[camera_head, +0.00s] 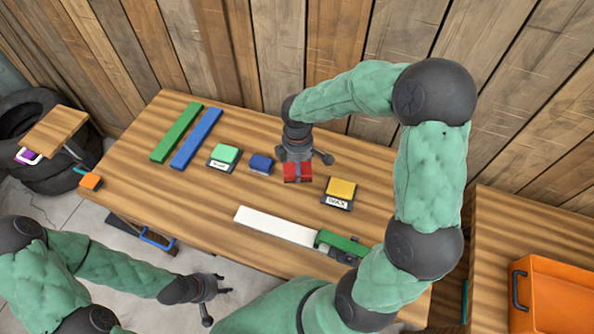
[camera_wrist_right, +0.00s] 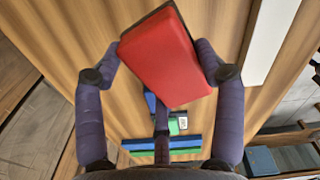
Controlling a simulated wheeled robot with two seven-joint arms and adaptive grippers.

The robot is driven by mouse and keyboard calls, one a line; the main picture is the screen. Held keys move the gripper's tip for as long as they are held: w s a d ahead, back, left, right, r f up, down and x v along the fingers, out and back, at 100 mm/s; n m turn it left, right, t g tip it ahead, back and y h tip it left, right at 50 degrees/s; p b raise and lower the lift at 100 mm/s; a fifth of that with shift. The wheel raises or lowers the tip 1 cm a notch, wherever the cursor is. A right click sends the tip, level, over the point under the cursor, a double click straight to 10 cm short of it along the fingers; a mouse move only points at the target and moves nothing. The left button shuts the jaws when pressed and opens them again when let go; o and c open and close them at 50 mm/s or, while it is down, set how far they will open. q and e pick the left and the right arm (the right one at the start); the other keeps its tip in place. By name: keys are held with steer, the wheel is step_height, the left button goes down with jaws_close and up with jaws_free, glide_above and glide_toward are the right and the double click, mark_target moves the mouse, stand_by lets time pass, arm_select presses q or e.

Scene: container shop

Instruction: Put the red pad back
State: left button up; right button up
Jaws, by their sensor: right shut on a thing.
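The red pad (camera_head: 298,172) is a red block at the middle of the workbench (camera_head: 215,205), between the small blue block and the yellow pad. My right gripper (camera_head: 300,162) points down from above and is shut on it. In the right wrist view the red pad (camera_wrist_right: 165,60) sits tilted between the fingers, its dark underside edge showing. I cannot tell whether it touches the bench top, and what lies under it is hidden. My left gripper (camera_head: 219,288) is empty and open, in front of the bench's near edge.
A blue block (camera_head: 261,163), a labelled green pad (camera_head: 224,155) and a labelled yellow pad (camera_head: 341,190) stand near the red pad. Blue (camera_head: 196,138) and green (camera_head: 176,132) bars lie left. A white strip (camera_head: 270,226) lies in front. An orange crate (camera_head: 545,265) stands right.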

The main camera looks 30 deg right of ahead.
steer(key=w+f, duration=0.1)
steer(key=w+d+f+b, duration=0.1)
steer(key=f, duration=0.1)
steer(key=w+f, duration=0.1)
steer(key=f, duration=0.1)
steer(key=shift+w+d, duration=0.15)
steer(key=shift+d, duration=0.25)
steer(key=shift+w+d+f+b, duration=0.15)
steer(key=shift+f+b, duration=0.75)
steer(key=shift+f, duration=0.8)
steer(key=shift+f, duration=0.2)
steer(key=o, duration=1.1)
steer(key=shift+r, duration=0.2)
step_height(320, 180, up, 12)
steer(key=p, duration=0.4)
